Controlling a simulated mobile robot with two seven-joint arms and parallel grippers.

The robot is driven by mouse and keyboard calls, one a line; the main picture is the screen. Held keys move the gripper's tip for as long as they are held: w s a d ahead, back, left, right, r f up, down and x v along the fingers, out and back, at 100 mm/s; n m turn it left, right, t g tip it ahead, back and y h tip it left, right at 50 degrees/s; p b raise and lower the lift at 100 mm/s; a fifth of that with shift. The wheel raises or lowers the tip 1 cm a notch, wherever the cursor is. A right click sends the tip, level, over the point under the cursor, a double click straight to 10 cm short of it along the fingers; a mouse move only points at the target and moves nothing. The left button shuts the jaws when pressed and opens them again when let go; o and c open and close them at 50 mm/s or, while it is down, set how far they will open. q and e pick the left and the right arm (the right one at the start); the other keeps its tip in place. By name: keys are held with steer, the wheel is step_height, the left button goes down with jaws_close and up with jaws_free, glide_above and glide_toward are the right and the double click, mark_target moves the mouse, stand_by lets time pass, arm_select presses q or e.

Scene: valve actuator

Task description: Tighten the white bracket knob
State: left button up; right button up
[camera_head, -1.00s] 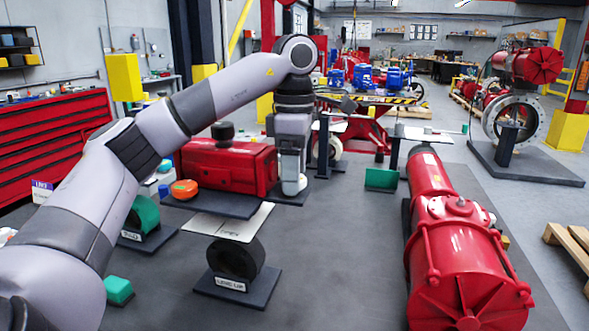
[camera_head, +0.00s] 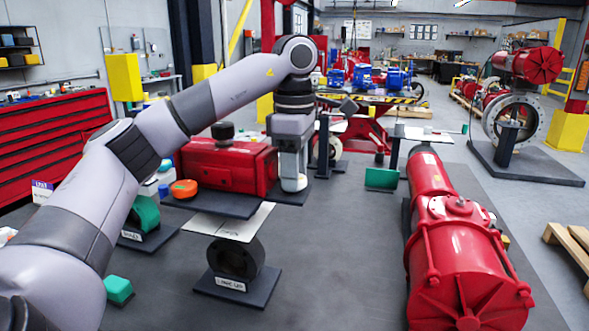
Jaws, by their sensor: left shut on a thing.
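My left gripper (camera_head: 292,176) points straight down at the right end of the red actuator box (camera_head: 222,167). It is shut on a small pale piece, apparently the white bracket knob (camera_head: 294,184), just above the dark base plate. The fingers and the wrist hide most of the knob and its bracket. The red box has a black cap on top and sits on a dark plate. My right gripper is not in view.
An orange round part (camera_head: 184,189) sits at the box's left front. A black ring stand (camera_head: 236,262) is in front. A large red actuator (camera_head: 461,250) lies at the right. Grey floor between them is clear.

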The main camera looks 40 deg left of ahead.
arm_select(q)
steer(key=shift+m, duration=2.2)
steer(key=o, duration=1.1)
steer(key=shift+c, duration=0.2)
